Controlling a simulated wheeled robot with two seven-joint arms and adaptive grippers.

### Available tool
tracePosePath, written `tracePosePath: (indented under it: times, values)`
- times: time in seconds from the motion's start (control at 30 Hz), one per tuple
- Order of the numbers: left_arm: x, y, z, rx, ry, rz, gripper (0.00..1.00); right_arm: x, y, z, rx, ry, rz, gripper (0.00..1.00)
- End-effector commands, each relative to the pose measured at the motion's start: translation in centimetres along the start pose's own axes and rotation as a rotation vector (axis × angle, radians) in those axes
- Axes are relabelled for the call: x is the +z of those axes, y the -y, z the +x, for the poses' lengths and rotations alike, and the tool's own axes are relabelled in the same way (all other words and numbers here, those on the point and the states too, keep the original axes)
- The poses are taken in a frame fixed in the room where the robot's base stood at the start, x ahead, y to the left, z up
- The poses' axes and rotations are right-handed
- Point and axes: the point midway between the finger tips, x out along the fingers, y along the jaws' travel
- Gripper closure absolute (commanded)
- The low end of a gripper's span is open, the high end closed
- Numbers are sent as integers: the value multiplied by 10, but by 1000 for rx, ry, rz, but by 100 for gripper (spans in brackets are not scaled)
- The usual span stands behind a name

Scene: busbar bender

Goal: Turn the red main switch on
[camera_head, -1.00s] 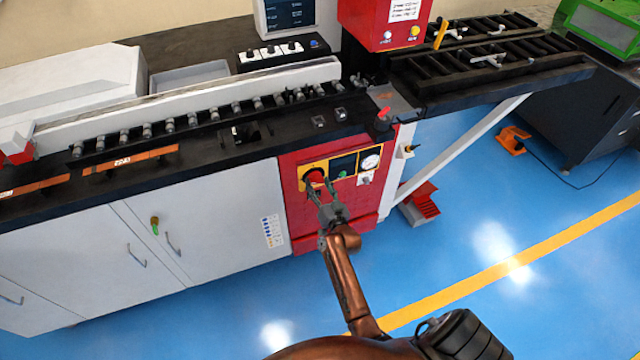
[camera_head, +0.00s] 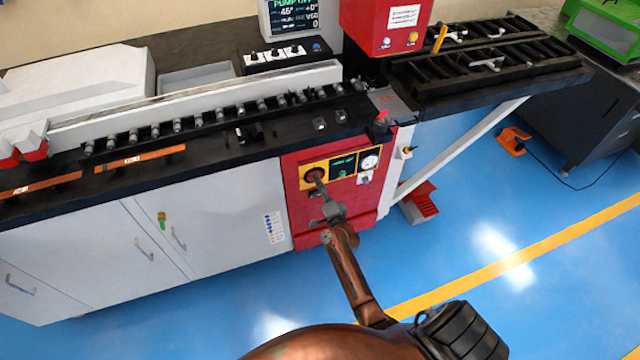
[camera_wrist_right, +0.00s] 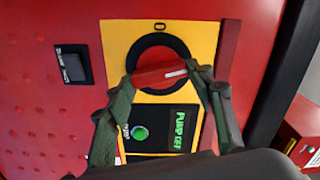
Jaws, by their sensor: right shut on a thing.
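The red main switch (camera_head: 314,173) is on a yellow plate in the red panel on the machine's front. In the right wrist view its red handle (camera_wrist_right: 158,74) lies nearly level across a black ring, with a white mark at its right end. An "O" is printed above the ring. My right gripper (camera_head: 318,184) is at the switch; in the wrist view its fingers (camera_wrist_right: 163,76) are shut on the handle from both sides. Beside the switch, a small display (camera_wrist_right: 181,130) glows green with "PUMP OFF". My left gripper is not in view.
A green button (camera_wrist_right: 140,133) is close to one finger. A pressure gauge (camera_head: 370,162) is right of the display. A red lever (camera_head: 381,116) stands at the bench edge above. A red pedal box (camera_head: 420,205) is on the floor, with clear blue floor in front.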

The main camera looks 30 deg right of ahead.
Motion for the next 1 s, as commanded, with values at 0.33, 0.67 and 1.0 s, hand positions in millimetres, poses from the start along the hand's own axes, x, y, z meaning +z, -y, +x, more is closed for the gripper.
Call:
tracePosePath:
  times: [0.33, 0.67, 1.0]
  values:
    - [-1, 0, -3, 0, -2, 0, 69, 0, -1, 0, 1, 1, 215, 75]
    - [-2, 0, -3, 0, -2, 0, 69, 1, -2, 0, 1, 2, 294, 75]
    - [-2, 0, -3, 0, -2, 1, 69, 1, -2, 0, 1, 1, 302, 75]
